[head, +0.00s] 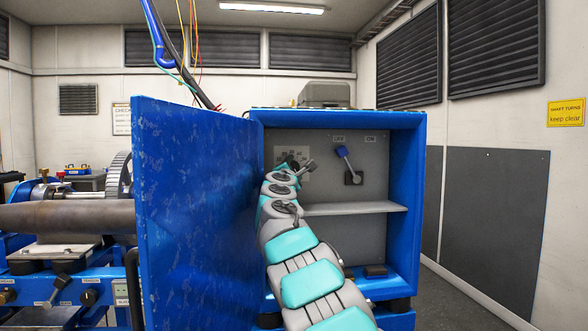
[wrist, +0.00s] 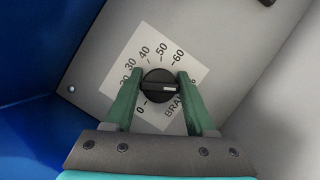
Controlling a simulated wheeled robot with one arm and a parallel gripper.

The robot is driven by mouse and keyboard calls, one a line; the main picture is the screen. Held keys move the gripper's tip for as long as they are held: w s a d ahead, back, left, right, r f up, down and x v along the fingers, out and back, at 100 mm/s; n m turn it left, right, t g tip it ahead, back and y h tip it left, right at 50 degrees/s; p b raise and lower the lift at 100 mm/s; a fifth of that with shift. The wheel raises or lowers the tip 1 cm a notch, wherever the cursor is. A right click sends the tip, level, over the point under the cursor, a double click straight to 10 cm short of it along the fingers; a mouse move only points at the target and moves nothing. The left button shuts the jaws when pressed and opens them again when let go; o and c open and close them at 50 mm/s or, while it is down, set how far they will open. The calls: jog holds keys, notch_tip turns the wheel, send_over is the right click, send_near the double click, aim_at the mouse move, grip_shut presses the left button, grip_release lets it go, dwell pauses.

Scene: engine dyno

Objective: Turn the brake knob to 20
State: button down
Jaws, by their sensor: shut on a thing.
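The black brake knob (wrist: 158,86) sits on a white dial plate (wrist: 190,68) on the grey panel inside the blue cabinet. In the wrist view the dial shows 0 at lower left, numbers up to 60 at upper right, and part of the word BRAKE. The knob's white mark points right in the picture, towards one finger. The 20 is partly covered by the left finger. My gripper (wrist: 159,92) has its two green fingers on either side of the knob, shut on it. In the head view my arm hides the knob; part of the dial plate (head: 280,153) shows.
The blue cabinet door (head: 195,215) stands open left of my arm. A blue-handled OFF/ON lever (head: 346,160) is right of my gripper. A shelf (head: 355,209) lies below it. The cabinet's right wall (head: 407,200) bounds the space.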

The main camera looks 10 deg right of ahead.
jog(key=shift+c, duration=1.2)
grip_release()
jog(key=shift+d, duration=0.1)
jog(key=shift+s, duration=0.15)
jog(key=b+v, duration=0.3)
jog(key=v, duration=0.4)
jog(key=shift+s, duration=0.3)
